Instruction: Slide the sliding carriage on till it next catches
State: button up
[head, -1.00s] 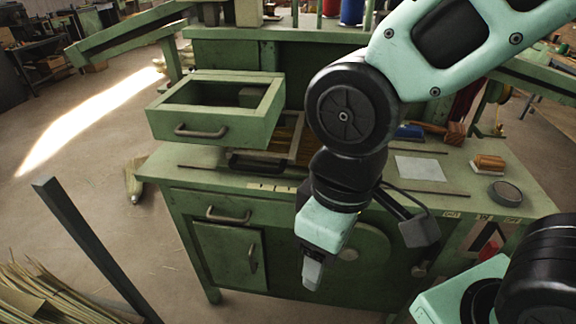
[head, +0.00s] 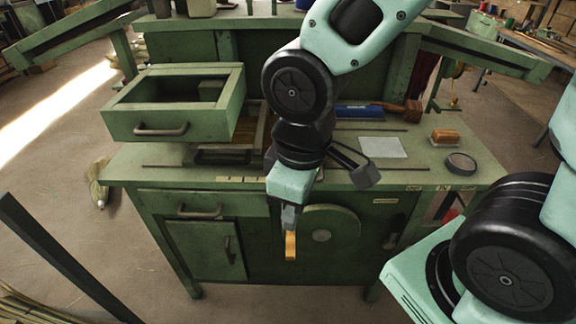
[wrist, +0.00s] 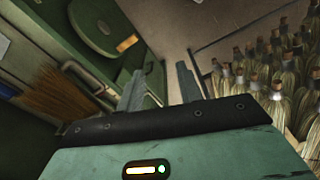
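What looks like the sliding carriage is a dark, low tray with a black front edge (head: 222,157) on the green bench (head: 140,160). It sits partly under the open drawer, between two thin dark rods, with straw-coloured material inside; my arm hides its right side. My gripper (head: 288,224) hangs in front of the bench, below the top and apart from the carriage. In the wrist view its two fingers (wrist: 160,70) are spread with nothing between them. An orange-tan piece (head: 290,246) shows just below the fingertips; it lies beyond the fingers in the wrist view (wrist: 126,43).
A green drawer (head: 190,118) stands open above the bench top. A round green disc (head: 335,226) is on the bench front. A brush (head: 445,137), round tin (head: 460,163) and white sheet (head: 383,147) lie at right. Several straw bundles (wrist: 265,85) stand at right in the wrist view.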

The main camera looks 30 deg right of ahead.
jog(key=w+d+f+n+t+y+p, duration=0.1)
jog(key=w+d+n+t+y+p, duration=0.25)
jog(key=w+d+p, duration=0.9)
jog(key=shift+n+h, duration=0.35)
jog(key=w+d+f+b, duration=0.1)
jog(key=w+f+b, duration=0.1)
jog(key=f, duration=0.3)
jog(key=w+d+f+b, duration=0.1)
jog(key=w+f+b, duration=0.2)
jog(key=f+b, duration=0.2)
jog(key=w+f+b, duration=0.2)
jog(key=f+b, duration=0.1)
jog(key=f, duration=0.3)
jog(key=shift+w+d+b, duration=0.25)
jog(key=shift+d+b, duration=0.15)
